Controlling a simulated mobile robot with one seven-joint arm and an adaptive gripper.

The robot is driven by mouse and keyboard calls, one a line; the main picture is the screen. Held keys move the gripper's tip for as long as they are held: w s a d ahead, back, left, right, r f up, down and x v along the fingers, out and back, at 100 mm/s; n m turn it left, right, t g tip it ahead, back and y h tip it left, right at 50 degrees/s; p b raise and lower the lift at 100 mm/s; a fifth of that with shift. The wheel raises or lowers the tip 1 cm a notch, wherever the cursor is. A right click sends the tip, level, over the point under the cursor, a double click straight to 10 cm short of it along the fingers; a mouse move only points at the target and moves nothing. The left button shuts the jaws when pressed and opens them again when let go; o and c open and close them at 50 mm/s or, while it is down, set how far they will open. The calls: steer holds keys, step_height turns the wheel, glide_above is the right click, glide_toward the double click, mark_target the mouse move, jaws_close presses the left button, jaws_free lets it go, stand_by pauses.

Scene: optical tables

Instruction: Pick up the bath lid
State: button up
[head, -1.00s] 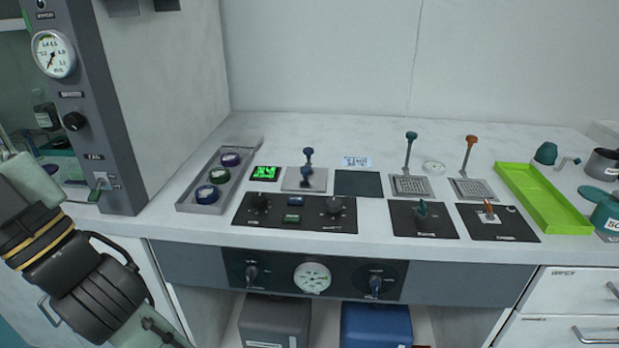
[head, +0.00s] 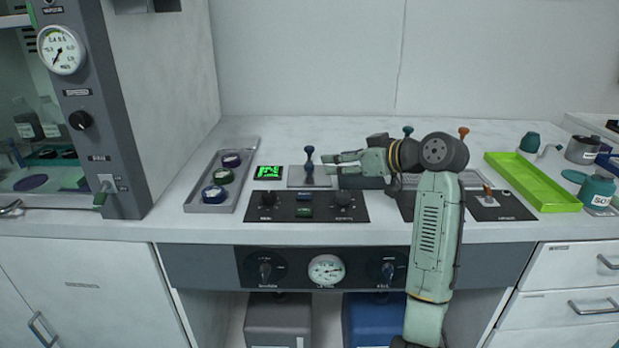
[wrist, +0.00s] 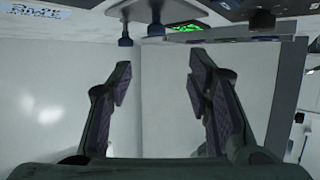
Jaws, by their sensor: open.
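A small grey plate with an upright dark blue knob (head: 309,160) lies on the bench left of centre; it looks like the bath lid. My gripper (head: 333,163) points left in the head view, just right of the knob, with its fingers apart and nothing between them. In the wrist view the two fingers (wrist: 160,68) are spread with a gap, and a dark blue knob (wrist: 125,38) shows beyond the fingertips. I cannot tell the exact height of my gripper over the plate. My arm hides part of the bench to the right.
A grey tray (head: 249,158) with several round pots stands left, beside a green-lit display (head: 268,172). A black control panel (head: 325,213) lies in front. Teal (head: 408,131) and orange (head: 463,132) handles stand behind my arm. A lime tray (head: 541,190) is at right.

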mark_target(310, 165)
steer(key=shift+d+f, duration=0.2)
steer(key=shift+d, duration=0.05)
steer(key=p+x, duration=0.1)
steer(key=x, duration=0.3)
steer(key=shift+w+a+f, duration=0.15)
steer(key=shift+w+a, duration=0.05)
steer(key=p+x, duration=0.2)
steer(key=x, duration=0.3)
steer(key=shift+w+a+f, duration=0.1)
steer(key=shift+w+f, duration=0.2)
jaws_close()
